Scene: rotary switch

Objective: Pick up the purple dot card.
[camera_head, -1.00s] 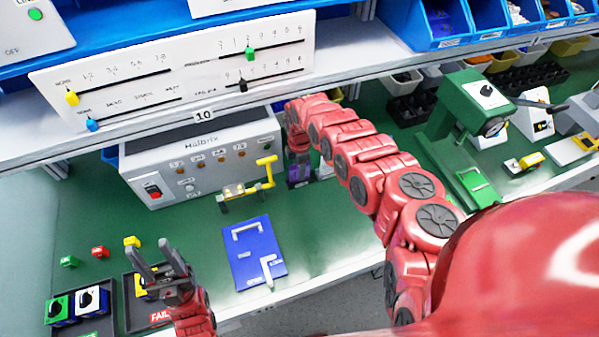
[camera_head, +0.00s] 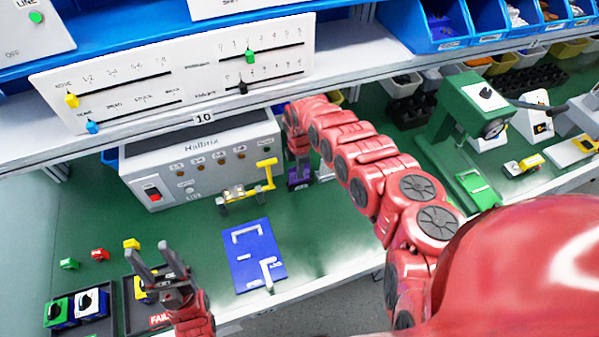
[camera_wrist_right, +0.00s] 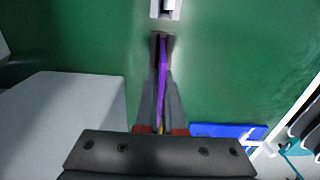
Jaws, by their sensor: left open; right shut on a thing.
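The purple card (camera_wrist_right: 162,75) shows edge-on in the right wrist view, as a thin purple strip between the fingers of my right gripper (camera_wrist_right: 162,45). The gripper is shut on it; no dot shows from this angle. In the head view a bit of purple (camera_head: 299,174) shows at the end of my right arm, beside the grey Halbrix box's right side. My left gripper (camera_head: 167,258) is open and empty near the front left, above the dark trays.
The grey Halbrix box (camera_head: 160,165) stands just left of my right gripper. A yellow-handled clamp fixture (camera_head: 240,192) and a blue plate (camera_head: 243,262) lie in front of it. A green press (camera_head: 455,125) stands to the right. Dark trays (camera_head: 128,320) are at front left.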

